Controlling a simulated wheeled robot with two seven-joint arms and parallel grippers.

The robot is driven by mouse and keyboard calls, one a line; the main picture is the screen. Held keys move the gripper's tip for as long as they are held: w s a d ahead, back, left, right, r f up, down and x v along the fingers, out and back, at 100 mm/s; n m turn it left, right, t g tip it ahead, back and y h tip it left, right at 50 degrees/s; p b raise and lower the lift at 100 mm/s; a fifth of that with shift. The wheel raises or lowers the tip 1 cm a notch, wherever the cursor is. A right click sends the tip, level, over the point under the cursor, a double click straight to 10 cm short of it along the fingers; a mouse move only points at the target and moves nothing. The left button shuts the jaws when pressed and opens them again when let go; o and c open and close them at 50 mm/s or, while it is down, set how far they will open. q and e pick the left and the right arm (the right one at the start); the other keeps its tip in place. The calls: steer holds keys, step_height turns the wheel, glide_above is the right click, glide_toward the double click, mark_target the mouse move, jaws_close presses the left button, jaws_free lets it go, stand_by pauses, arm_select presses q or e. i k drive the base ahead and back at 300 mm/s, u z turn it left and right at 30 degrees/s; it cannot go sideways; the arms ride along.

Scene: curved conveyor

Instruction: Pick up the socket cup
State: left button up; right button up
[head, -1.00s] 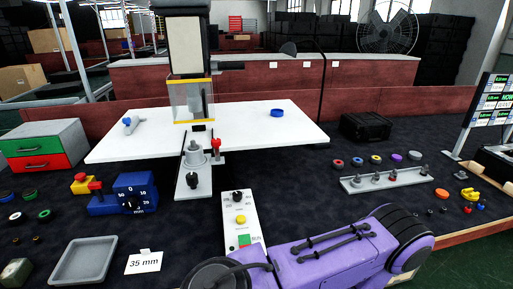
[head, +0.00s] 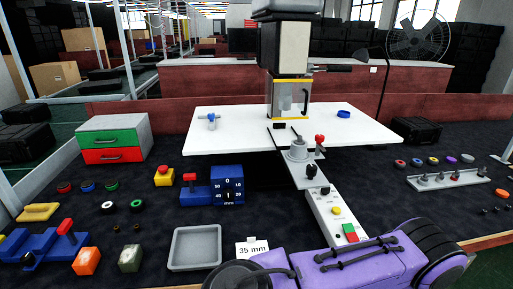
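I cannot tell for certain which thing is the socket cup. A grey round metal piece (head: 298,151) stands on the slide plate in front of the white table (head: 230,142). A grey rail (head: 453,181) at the right carries several small upright metal pieces. Two small dark round pieces (head: 117,228) lie near the middle left, too small to make out. Neither of my grippers is in view. A purple arm part of mine crosses the bottom right and hides the mat behind it.
A grey tray (head: 195,247) stands empty at the front, beside a "35 mm" card (head: 252,248). A blue dial block (head: 227,185), a white button panel (head: 331,212) and a red-and-green drawer box (head: 113,140) stand around. Several coloured rings lie left and right. Dark mat between them is clear.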

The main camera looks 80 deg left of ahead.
mark_target(299, 141)
steer(key=k, duration=0.4)
steer(key=u, duration=0.8)
